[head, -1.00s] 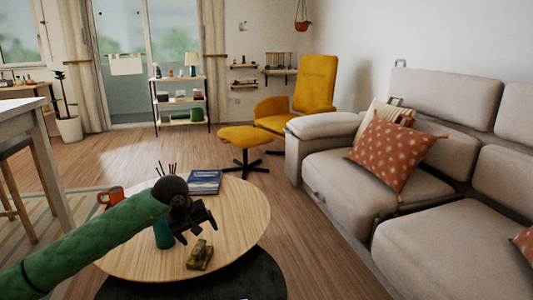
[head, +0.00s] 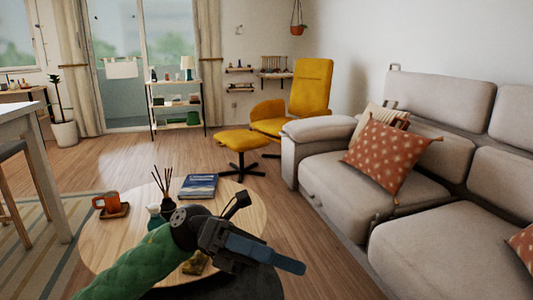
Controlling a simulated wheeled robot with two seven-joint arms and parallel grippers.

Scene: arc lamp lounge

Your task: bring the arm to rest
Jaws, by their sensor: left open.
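My left arm, in a green quilted sleeve, comes in from the lower left in the head view. Its dark gripper (head: 270,232) is above the right front part of the round wooden table (head: 105,250). The jaws are spread, with one dark finger up and one bluish finger reaching right, and nothing shows between them. My right gripper is not in view.
On the table are an orange mug (head: 109,202), a blue book (head: 198,185), a reed diffuser (head: 167,206) and a brass-coloured object (head: 195,265), partly hidden by my gripper. A grey sofa (head: 435,245) stands right. Wooden floor (head: 325,265) lies between.

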